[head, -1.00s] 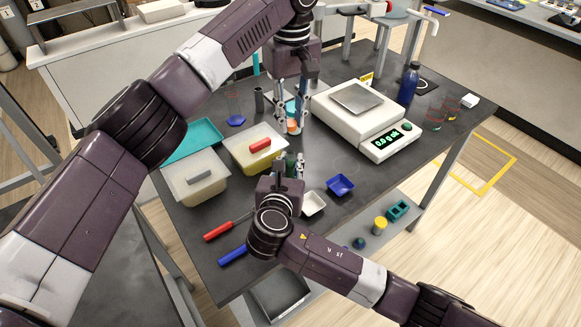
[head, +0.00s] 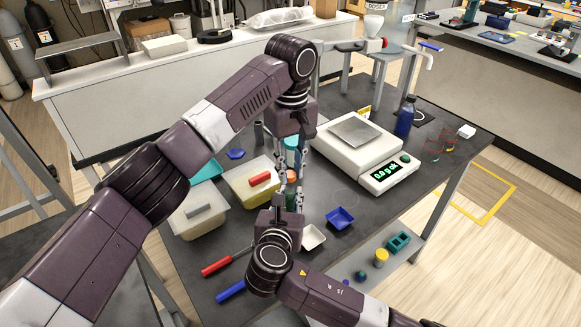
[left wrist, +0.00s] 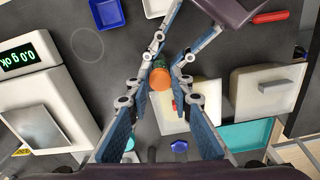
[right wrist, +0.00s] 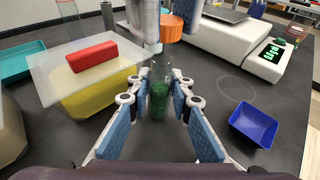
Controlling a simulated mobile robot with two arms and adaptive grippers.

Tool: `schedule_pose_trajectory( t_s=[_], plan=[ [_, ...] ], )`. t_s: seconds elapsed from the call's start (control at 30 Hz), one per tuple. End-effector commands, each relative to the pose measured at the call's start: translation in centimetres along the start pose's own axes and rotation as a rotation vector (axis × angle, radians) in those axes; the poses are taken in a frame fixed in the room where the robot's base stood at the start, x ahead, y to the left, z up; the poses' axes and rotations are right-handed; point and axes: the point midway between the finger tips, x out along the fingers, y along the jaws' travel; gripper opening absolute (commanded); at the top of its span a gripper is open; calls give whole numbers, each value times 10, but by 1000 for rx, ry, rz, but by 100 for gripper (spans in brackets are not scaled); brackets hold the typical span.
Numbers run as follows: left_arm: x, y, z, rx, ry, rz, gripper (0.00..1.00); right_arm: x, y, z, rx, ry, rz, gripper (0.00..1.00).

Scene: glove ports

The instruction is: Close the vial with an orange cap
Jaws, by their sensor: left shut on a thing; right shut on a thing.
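The orange cap (head: 291,176) is held in my left gripper (head: 290,172), which points down from above. The cap also shows in the left wrist view (left wrist: 160,80) and in the right wrist view (right wrist: 171,28). The clear vial with green contents (right wrist: 158,95) stands upright between the fingers of my right gripper (right wrist: 160,98), which is shut on it. The cap is above the vial, with a gap between them in the right wrist view. In the left wrist view the cap partly hides the vial. In the head view the grippers largely hide the vial.
A yellow-filled box with a red-handled lid (head: 248,180) and a grey-handled box (head: 197,210) stand left of the grippers. A balance (head: 362,150) stands to the right. Blue (head: 340,219) and white (head: 312,238) trays lie near my right gripper. Two screwdriver-like tools lie in front.

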Motion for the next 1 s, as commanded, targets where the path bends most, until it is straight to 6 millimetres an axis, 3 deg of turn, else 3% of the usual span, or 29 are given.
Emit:
schedule_pose_trajectory(
  t_s=[0.53,1.0],
  plan=[
    [18,0,0,2,-1,-1,12,0,0,0,0,-1,0,0],
    [18,0,0,1,0,-1,12,0,0,0,0,-1,0,0]
  ],
)
